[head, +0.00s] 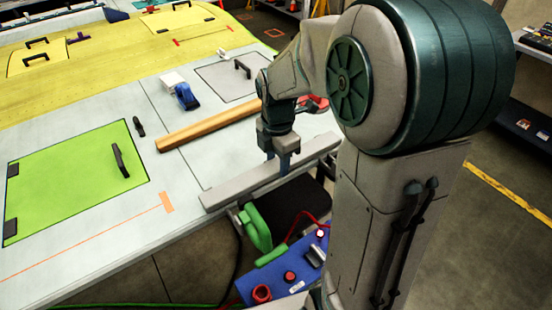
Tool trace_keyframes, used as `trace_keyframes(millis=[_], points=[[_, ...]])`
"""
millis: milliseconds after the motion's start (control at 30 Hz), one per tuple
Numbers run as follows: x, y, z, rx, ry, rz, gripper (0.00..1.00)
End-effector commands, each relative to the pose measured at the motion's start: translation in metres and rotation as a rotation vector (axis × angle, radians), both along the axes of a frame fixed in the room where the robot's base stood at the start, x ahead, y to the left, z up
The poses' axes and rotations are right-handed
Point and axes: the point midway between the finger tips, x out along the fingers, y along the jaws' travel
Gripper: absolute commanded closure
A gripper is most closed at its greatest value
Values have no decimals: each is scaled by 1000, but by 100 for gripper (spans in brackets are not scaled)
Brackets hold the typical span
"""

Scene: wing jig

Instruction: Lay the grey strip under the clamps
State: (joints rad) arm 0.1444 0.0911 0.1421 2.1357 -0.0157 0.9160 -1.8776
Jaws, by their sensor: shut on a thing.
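The grey strip (234,188) is a long straight bar along the near right edge of the pale wing panel (120,100). My gripper (284,168) points down over its middle and is shut on it. I cannot tell whether the strip rests on the panel or hangs just above it. A green handle-like part (256,229) sits at the panel's edge below the strip; it may belong to a clamp. A red part (313,104) shows behind my wrist, mostly hidden. No clamp is clearly seen over the strip.
A wooden bar (205,129), a blue tool with a white block (184,95) and a small black object (139,127) lie on the panel. A green hatch (75,180) has a black handle. A blue cart top (285,272) with red items stands below the edge.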

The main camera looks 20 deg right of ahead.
Motion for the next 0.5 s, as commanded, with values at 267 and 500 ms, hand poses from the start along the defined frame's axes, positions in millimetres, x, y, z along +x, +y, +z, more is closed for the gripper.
trace_keyframes(millis=[267, 500], points=[[0, 0, -7, 0, -1, 1, 87], [0, 0, -13, 0, 1, 1, 87]])
